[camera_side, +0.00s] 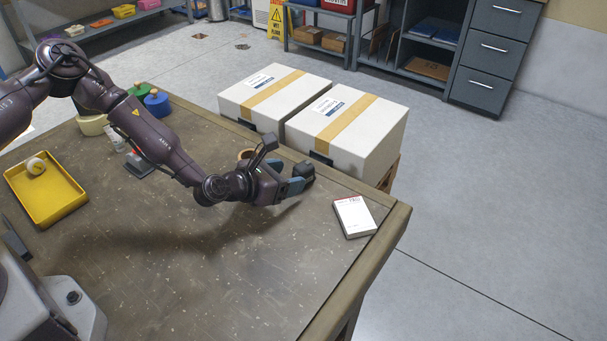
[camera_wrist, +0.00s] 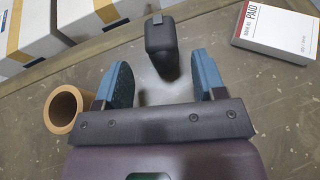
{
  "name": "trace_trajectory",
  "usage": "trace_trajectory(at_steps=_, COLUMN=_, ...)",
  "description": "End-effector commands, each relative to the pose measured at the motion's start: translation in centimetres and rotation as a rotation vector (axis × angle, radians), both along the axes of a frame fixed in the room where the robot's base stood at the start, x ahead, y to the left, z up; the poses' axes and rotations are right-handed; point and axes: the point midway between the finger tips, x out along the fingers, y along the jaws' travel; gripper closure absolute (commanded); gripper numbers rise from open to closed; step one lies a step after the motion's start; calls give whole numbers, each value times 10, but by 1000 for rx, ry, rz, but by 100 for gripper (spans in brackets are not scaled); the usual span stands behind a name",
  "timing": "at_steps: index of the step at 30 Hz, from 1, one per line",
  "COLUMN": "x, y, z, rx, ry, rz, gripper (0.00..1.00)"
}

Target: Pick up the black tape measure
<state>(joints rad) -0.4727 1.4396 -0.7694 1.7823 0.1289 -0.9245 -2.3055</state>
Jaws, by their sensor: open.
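The black tape measure (camera_wrist: 161,42) shows in the wrist view just beyond and between my two blue fingers. In the side view the tape measure (camera_side: 304,171) is a small dark shape at the tips of my gripper, near the table's right end. My gripper (camera_wrist: 163,82) is open, with one finger on each side of the gap. In the side view my gripper (camera_side: 296,186) is low over the table and partly overlaps the tape measure.
A tan cardboard ring (camera_wrist: 62,108) stands close beside my left finger. A white and red box (camera_side: 354,216) lies to the right near the table edge. Two white taped cartons (camera_side: 345,125) stand along the back edge. A yellow tray (camera_side: 62,208) is at the left. The front table area is clear.

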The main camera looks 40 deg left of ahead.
Motion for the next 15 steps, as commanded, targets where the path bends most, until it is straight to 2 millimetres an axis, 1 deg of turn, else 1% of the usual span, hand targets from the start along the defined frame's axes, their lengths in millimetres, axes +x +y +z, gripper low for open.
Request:
trace_trajectory(at_steps=5, x=8, y=-3, z=-4, rx=2, ry=1, rz=-2, gripper=36)
trace_trajectory(at_steps=12, x=35, y=-12, z=-17, rx=2, ry=-1, rz=-2, gripper=36)
trace_trajectory(at_steps=15, x=44, y=-14, z=-21, rx=3, ry=-1, rz=-1, gripper=36)
